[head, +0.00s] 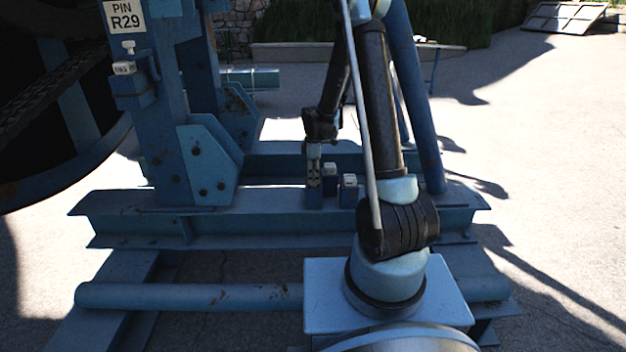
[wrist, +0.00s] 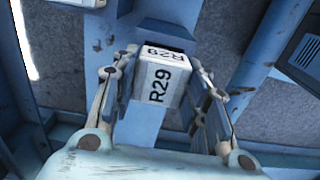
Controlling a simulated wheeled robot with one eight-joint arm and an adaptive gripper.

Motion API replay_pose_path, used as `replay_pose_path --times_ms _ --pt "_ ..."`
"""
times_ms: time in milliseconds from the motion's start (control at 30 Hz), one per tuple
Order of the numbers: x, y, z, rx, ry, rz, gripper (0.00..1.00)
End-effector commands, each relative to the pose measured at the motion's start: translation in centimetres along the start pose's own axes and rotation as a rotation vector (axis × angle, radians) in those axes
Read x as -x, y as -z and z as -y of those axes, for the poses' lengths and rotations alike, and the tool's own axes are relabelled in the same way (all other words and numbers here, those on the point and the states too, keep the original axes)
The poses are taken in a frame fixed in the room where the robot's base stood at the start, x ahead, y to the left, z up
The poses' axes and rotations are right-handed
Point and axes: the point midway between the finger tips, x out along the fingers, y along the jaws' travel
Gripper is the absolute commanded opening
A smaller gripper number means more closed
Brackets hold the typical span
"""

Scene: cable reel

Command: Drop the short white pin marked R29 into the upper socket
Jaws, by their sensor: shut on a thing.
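The short white pin (wrist: 162,80), marked R29 on its top and side, is between the two fingers of my gripper (wrist: 160,88) in the wrist view. A blue holder or beam part shows just below it; I cannot tell whether the pin is still seated. In the head view my gripper (head: 314,172) points down at the small blue blocks on the beam, and its pin is hard to make out. The blue bracket (head: 132,92) on the post, under the PIN R29 sign (head: 124,16), looks like the upper socket. Its opening is not clearly visible.
Two white-topped blocks (head: 330,171) (head: 349,181) stand close to the right of my gripper. A white tag (head: 124,68) and a small white knob (head: 128,46) are at the bracket. The post (head: 165,120) and dark reel (head: 50,100) fill the left.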

Motion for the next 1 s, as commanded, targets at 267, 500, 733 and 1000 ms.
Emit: replay_pose_path --times_ms 267,500,733,1000 --pt "-1.5 0.0 0.1 0.0 0.0 0.0 0.02" --pt "-1.7 0.0 0.0 0.0 0.0 0.0 0.02" --pt "-1.9 0.0 0.0 0.0 0.0 0.0 0.61" --pt "-1.9 0.1 0.0 0.001 0.0 0.0 0.61"
